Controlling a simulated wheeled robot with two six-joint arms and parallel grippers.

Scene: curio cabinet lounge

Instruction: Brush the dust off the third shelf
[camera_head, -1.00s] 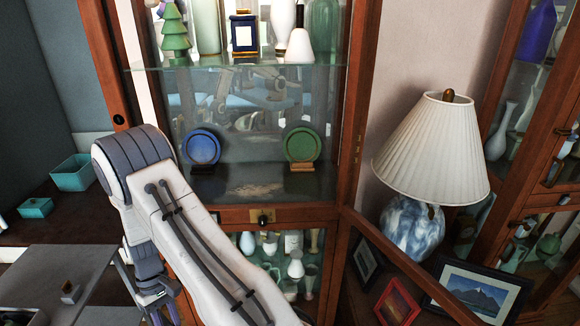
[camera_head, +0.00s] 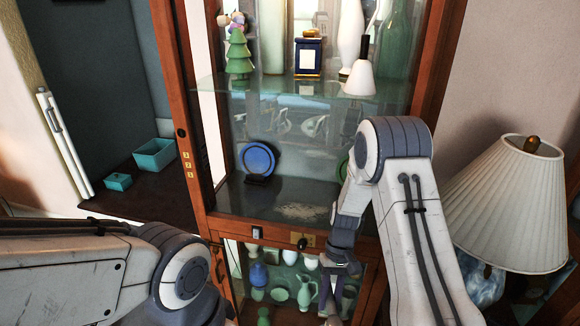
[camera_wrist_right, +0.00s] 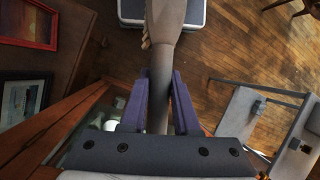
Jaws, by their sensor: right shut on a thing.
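The shelf (camera_head: 275,197) is a dark board behind the cabinet's open front, with a pale dust patch (camera_head: 305,212) near its front edge. A blue plate on a stand (camera_head: 258,160) is at its left. A green plate (camera_head: 343,165) is mostly hidden behind my right arm. My right gripper (camera_head: 340,272) hangs below the shelf front, before the lower cabinet. In the right wrist view my right gripper (camera_wrist_right: 158,100) is shut on the handle of a brush (camera_wrist_right: 166,48), with tan bristles at its far end. My left arm shows at lower left; its gripper is out of view.
A glass shelf (camera_head: 290,88) above carries a green tree figure (camera_head: 239,55), a blue box (camera_head: 308,57) and a white bell-shaped piece (camera_head: 359,78). A pleated lamp (camera_head: 510,205) stands close at right. Teal boxes (camera_head: 155,153) sit at left.

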